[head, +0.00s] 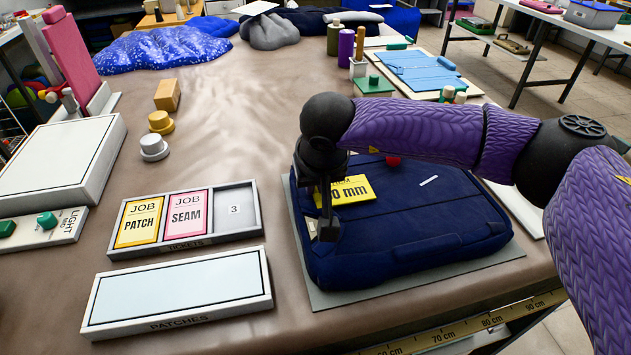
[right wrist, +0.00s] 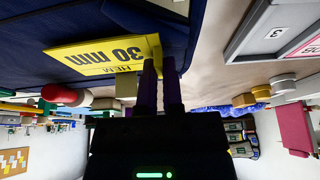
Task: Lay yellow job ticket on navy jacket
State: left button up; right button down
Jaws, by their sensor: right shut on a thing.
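The yellow job ticket (head: 354,190), printed "HEM 30 mm", is at the left part of the folded navy jacket (head: 430,247). It lies over the jacket in the head view; I cannot tell whether it rests fully on the cloth. My right gripper (head: 328,228) is over the jacket's left edge, shut on the ticket's edge. In the right wrist view the ticket (right wrist: 95,56) reaches the fingertips, with the navy cloth (right wrist: 60,15) close behind it. My left gripper is not in view.
The tickets tray (head: 185,243) at left holds a yellow PATCH ticket (head: 140,221) and a pink SEAM ticket (head: 187,214); its slot 3 (head: 235,209) is empty. The patches tray (head: 178,291) lies in front.

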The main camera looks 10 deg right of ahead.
jog(key=shift+f, duration=0.3)
jog(key=shift+c, duration=0.3)
grip_release()
jog(key=shift+r, duration=0.1)
dwell(0.4)
jog(key=shift+w+p+v, duration=0.15)
jog(key=shift+p+v, duration=1)
jog(key=shift+v, duration=0.55)
jog(key=shift+w+p+v, duration=0.2)
jog(key=shift+p+v, duration=0.95)
jog(key=shift+v, duration=0.55)
jog(key=shift+r, duration=0.15)
